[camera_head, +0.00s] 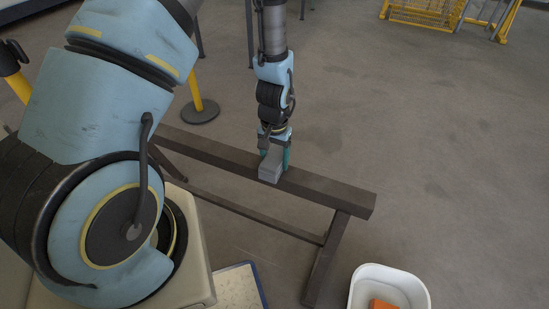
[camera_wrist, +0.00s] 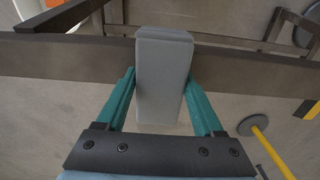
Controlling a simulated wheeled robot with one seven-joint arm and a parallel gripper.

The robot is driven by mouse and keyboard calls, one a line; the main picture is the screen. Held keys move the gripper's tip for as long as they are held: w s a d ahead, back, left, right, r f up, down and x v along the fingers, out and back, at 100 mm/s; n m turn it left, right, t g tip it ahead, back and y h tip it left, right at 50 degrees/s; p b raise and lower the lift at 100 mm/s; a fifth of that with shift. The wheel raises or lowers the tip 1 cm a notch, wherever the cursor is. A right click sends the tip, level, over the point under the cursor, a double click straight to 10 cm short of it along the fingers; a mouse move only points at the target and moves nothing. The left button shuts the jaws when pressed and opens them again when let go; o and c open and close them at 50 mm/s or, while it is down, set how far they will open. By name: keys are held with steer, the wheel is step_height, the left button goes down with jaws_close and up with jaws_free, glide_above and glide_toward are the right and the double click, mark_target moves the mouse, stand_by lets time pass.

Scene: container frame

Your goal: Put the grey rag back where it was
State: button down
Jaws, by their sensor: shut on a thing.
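The grey rag (camera_head: 270,166) looks like a folded grey block. It shows large in the middle of the wrist view (camera_wrist: 163,80), between the two teal fingers. My gripper (camera_head: 274,156) points down and is shut on the rag, one finger on each side. The rag is at the dark beam (camera_head: 325,191) of a low frame, which also crosses the wrist view behind the rag (camera_wrist: 60,55). I cannot tell whether the rag touches the beam's top or hangs just above it. The fingers partly hide the rag in the head view.
A white tub (camera_head: 357,288) with an orange thing (camera_head: 382,304) inside stands at the lower right. A yellow post on a dark round base (camera_head: 200,111) stands behind the beam. A yellow frame (camera_head: 425,12) is far back. The floor to the right is clear.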

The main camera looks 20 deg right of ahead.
mark_target(275, 157)
jaws_free()
steer(key=shift+f, duration=0.1)
step_height(275, 157, up, 12)
steer(key=b, duration=0.1)
steer(key=a+r+n, duration=0.2)
steer(key=a+r, duration=0.2)
steer(key=a, duration=0.4)
steer(key=w+a+r+n+t, duration=0.1)
steer(key=a+r+n, duration=0.2)
steer(key=a, duration=0.5)
steer(key=a+r+n, duration=0.2)
steer(key=a+r, duration=0.3)
steer(key=a, duration=0.4)
steer(key=shift+w+a+r+t, duration=0.1)
steer(key=shift+w+t, duration=0.05)
steer(key=shift+t, duration=0.15)
